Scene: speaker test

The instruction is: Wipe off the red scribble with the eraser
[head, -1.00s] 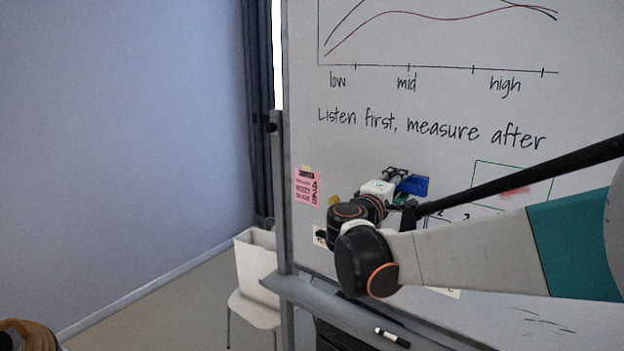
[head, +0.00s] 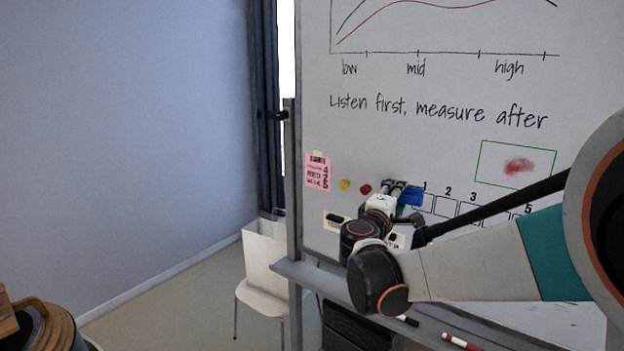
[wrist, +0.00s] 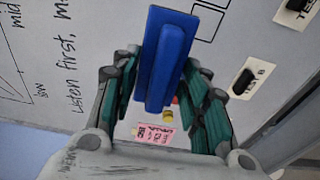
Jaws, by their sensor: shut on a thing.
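The red scribble (head: 519,166) is a smeared red patch inside a green-outlined rectangle on the whiteboard (head: 450,90), in the right part of the head view. My gripper (head: 400,191) is in front of the board, left of and lower than the scribble. It is shut on the blue eraser (head: 411,195). In the wrist view the eraser (wrist: 165,60) sits between the green-padded fingers of my gripper (wrist: 168,85). I cannot tell whether the eraser touches the board. The scribble is not in the wrist view.
A pink note (head: 317,172), a yellow magnet (head: 345,184) and a red magnet (head: 366,189) are on the board left of my gripper. Numbered boxes (head: 447,206) run to its right. A red marker (head: 461,342) lies on the tray (head: 310,275) below.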

